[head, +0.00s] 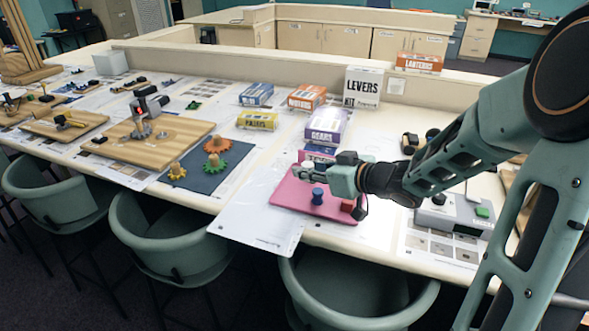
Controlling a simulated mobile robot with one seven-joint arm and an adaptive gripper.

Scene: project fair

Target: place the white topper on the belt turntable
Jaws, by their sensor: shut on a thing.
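My gripper (312,175) is over the pink mat (288,194) and is shut on a small white thing, which appears to be the white topper (308,164). It is small and partly covered by the fingers, so its shape is unclear. The belt turntable appears to be the wooden board (180,137) left of centre, with a grey-and-black motor unit and small round metal parts on top. My gripper is well to the right of that board.
A blue spool (318,195) and a red block (348,205) are on the pink mat. Orange gears (216,144) on a dark blue mat (205,180) lie between the board and my gripper. Boxes, including the white LEVERS box (362,87), stand behind. Green chairs line the front edge.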

